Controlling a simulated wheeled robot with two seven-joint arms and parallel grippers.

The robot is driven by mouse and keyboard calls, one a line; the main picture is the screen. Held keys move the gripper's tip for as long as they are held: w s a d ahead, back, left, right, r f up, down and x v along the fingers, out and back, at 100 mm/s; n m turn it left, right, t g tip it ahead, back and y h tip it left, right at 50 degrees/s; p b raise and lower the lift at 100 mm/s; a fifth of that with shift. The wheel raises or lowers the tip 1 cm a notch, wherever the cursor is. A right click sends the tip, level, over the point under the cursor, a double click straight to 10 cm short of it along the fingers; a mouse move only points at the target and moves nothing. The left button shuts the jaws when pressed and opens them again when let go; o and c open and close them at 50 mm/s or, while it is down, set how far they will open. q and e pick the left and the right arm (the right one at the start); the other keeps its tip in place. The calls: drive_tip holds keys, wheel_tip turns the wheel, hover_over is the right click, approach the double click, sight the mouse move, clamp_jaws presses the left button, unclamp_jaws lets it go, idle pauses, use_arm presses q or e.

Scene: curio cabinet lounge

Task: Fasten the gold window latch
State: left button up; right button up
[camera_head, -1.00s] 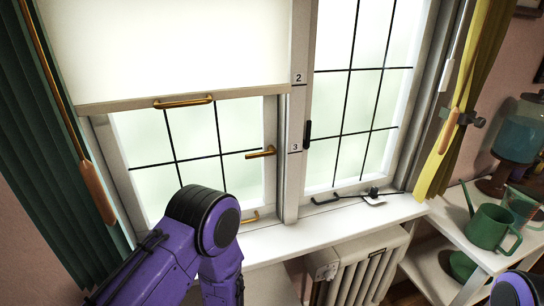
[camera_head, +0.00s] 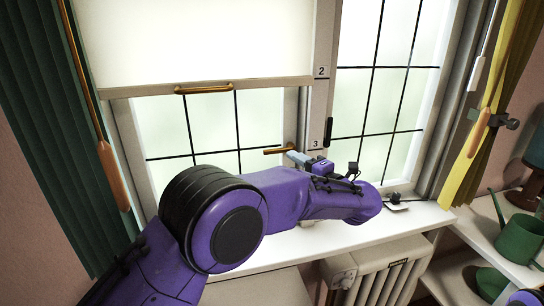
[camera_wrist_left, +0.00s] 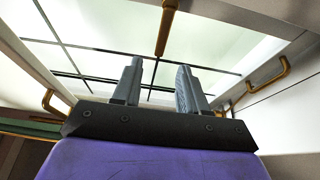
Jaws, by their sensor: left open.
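The gold window latch (camera_head: 277,150) is a short bar on the right side of the left sash, lying about level and pointing left. My left gripper (camera_head: 294,155) is beside its right end in the head view, with the purple arm reaching in from the left. In the left wrist view the gripper (camera_wrist_left: 160,68) is open and empty, its two grey fingers apart. There a gold bar, apparently the latch (camera_wrist_left: 165,28), is ahead of the fingertips, in line with the gap. I cannot tell whether a finger touches it. My right gripper is not in view.
A gold handle (camera_head: 205,88) is on the lower edge of the pale blind (camera_head: 200,40). A black stay (camera_head: 397,198) is at the right sash's foot. A white radiator (camera_head: 375,275) stands below the sill. A green watering can (camera_head: 520,238) is on the right shelf.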

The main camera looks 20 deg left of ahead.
sight(273, 152)
use_arm(q)
drive_tip(key=p+x, duration=0.2)
drive_tip(key=x, duration=0.5)
drive_tip(key=shift+w+a+r, duration=0.1)
drive_tip(key=shift+w+a, duration=0.1)
drive_tip(key=shift+a, duration=0.1)
drive_tip(key=shift+w+a+p, duration=0.3)
drive_tip(key=shift+a+p, duration=0.05)
drive_tip(key=shift+a, duration=0.1)
clamp_jaws()
